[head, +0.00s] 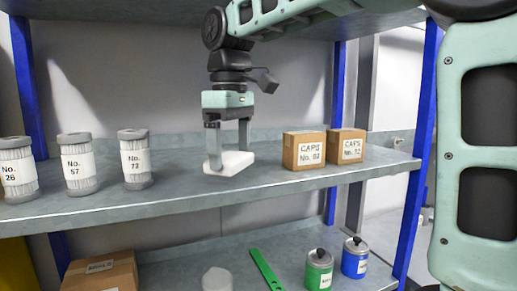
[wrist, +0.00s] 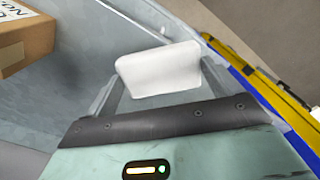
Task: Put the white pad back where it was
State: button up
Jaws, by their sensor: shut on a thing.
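The white pad (head: 229,163) is a small white block at the middle of the upper shelf (head: 270,183), near its front edge. My gripper (head: 229,158) points down and is shut on the pad, with a finger at each side. In the head view the pad is at or just above the shelf surface; I cannot tell whether it touches. In the wrist view the pad (wrist: 160,70) sits between the fingertips (wrist: 158,82).
Several white-labelled canisters, one marked No. 73 (head: 135,160), stand to the left. Two CAPS boxes, No. 92 (head: 304,150) and No. 72 (head: 346,146), stand to the right. The lower shelf holds a green can (head: 319,270), a blue can (head: 355,259) and a green strip (head: 265,270).

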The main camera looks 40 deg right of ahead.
jog(key=w+d+p, duration=0.1)
jog(key=d, duration=0.2)
jog(key=w+d+p, duration=0.1)
jog(key=d, duration=0.2)
jog(key=w+d+p, duration=0.1)
jog(key=d, duration=0.2)
jog(key=shift+w+d+r, duration=0.1)
jog(key=shift+w+d, duration=0.15)
jog(key=shift+w, duration=0.1)
jog(key=shift+d+f+p, duration=0.2)
jog(key=shift+f+p, duration=0.4)
jog(key=shift+f, duration=0.35)
jog(key=shift+d+f+p, duration=0.15)
jog(key=shift+f+p, duration=0.4)
jog(key=shift+f, duration=0.4)
jog(key=o, duration=0.6)
jog(key=shift+w, duration=0.1)
jog(key=shift+r, duration=0.1)
notch_tip(320, 180, up, 7)
jog(key=shift+r+b, duration=0.2)
jog(key=shift+b, duration=0.85)
